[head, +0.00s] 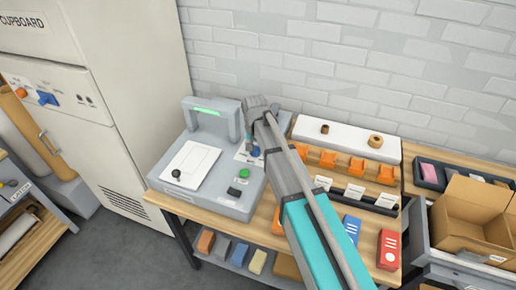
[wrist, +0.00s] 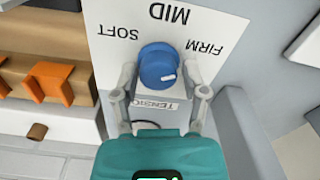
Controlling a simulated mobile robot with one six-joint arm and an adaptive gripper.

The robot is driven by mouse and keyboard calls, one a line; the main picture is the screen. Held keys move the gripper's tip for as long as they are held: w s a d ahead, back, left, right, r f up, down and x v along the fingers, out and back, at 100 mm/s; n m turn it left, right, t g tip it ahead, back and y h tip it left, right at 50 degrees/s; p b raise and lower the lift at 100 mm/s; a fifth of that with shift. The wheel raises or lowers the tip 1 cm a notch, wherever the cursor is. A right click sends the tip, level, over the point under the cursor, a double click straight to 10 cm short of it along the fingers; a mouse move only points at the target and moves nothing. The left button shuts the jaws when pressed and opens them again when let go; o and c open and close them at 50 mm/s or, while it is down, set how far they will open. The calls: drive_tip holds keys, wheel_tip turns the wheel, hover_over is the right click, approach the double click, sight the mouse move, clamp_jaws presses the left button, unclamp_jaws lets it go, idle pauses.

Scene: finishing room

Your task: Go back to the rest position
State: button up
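My gripper (wrist: 165,82) is open, with one finger on each side of a blue knob (wrist: 157,64) in the wrist view. Gaps show between the fingers and the knob. The knob sits on a white dial plate (wrist: 112,52) marked SOFT, MID and FIRM, upside down in this view. A white mark is at the knob's lower right. In the head view the knob (head: 255,151) shows beside my arm, on the grey machine (head: 225,200). My arm reaches from the bottom right over the bench, and its end hides much of the gripper there.
Right of my arm are orange holders (head: 328,158), a white block (head: 350,139) and an open cardboard box (head: 470,215). A tall cupboard (head: 130,80) stands left.

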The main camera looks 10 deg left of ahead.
drive_tip(key=shift+o, duration=0.9)
drive_tip(key=shift+w, duration=0.1)
